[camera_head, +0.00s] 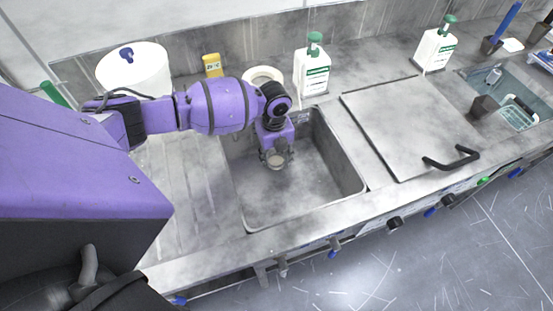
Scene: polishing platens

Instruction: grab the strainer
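My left arm reaches in from the left, and its wrist points down into the steel sink (350,183). My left gripper (277,158) is low in the basin, seen from above and mostly hidden by its own wrist. A small greyish round piece shows at the gripper's end; I cannot tell whether it is the strainer or part of the gripper. No strainer can be made out clearly elsewhere in the basin. The finger opening cannot be seen. My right gripper is not in view.
Two white bottles with green caps (312,75) (435,48) stand behind the sink. A white tub (135,75), a yellow item (212,65) and a white ring (263,74) are at the back. A steel lid (415,120) with a black handle lies right of the sink.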

